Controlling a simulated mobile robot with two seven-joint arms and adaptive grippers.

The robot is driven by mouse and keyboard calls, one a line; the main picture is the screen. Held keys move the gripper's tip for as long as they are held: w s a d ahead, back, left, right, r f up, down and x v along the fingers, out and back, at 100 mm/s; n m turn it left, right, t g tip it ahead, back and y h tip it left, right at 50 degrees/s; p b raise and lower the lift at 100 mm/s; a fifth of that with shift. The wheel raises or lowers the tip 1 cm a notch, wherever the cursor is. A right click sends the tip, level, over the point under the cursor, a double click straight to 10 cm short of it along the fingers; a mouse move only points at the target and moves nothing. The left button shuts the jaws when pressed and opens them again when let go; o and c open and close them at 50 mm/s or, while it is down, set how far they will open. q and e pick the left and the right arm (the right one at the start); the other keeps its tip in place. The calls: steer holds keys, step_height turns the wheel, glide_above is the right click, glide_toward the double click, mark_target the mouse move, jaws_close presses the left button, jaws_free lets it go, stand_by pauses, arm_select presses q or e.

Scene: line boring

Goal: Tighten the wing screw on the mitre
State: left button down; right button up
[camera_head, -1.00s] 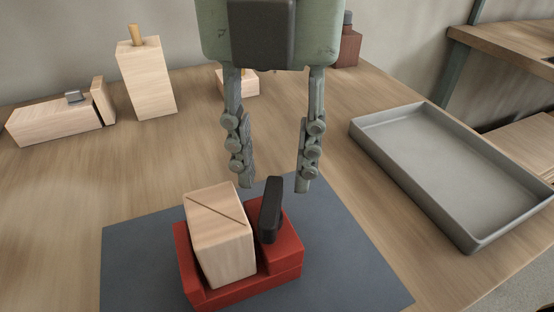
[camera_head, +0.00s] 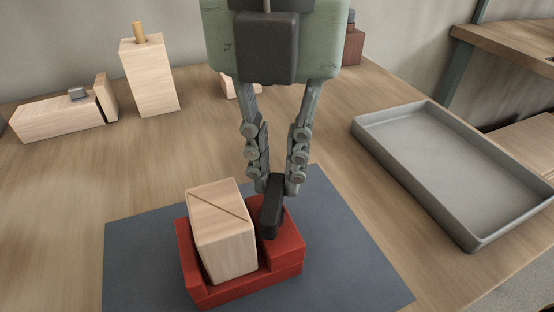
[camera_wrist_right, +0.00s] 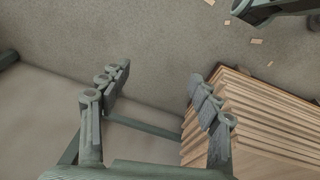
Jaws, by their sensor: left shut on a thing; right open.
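A red mitre fixture (camera_head: 240,289) sits on the dark mat. A wooden block (camera_head: 225,243) with a diagonal line across its top stands in it. The black wing screw (camera_head: 271,208) stands upright on the right part of the fixture. My left gripper (camera_head: 277,188) comes down from above and is shut on the top of the wing screw. In the right wrist view, my right gripper (camera_wrist_right: 165,95) is open with nothing between its fingers, away from the fixture.
A blue-grey mat (camera_head: 345,262) lies under the fixture. A grey tray (camera_head: 455,165) is at the right. Wooden blocks (camera_head: 150,78) stand at the back left. In the right wrist view, a stack of boards (camera_wrist_right: 260,120) is beside the right fingers.

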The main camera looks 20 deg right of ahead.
steer(key=w+d+r+b+v, duration=0.15)
steer(key=b+v, duration=0.55)
steer(key=v, duration=0.8)
arm_select(q)
steer(key=s+m, duration=0.1)
steer(key=m, duration=0.6)
steer(key=s+m, duration=0.2)
steer(key=m, duration=0.6)
steer(key=s+m, duration=0.1)
steer(key=m, duration=0.6)
steer(key=shift+s+d+m+b, duration=0.25)
steer(key=shift+s+m+b, duration=0.05)
steer(key=shift+b, duration=0.05)
steer(key=shift+s+a+m, duration=0.1)
steer(key=shift+a+m, duration=0.2)
steer(key=shift+m, duration=0.9)
steer(key=shift+s+a+m, duration=0.1)
steer(key=shift+a+m, duration=0.1)
steer(key=shift+m, duration=0.7)
steer(key=shift+a+m, duration=0.1)
steer(key=shift+m, duration=0.4)
arm_select(e)
steer(key=w+a+t, duration=0.3)
steer(key=w+t, duration=0.1)
steer(key=w, duration=0.2)
steer(key=shift+a+r+n, duration=0.2)
steer(key=shift+r+n, duration=0.1)
steer(key=shift+r, duration=0.05)
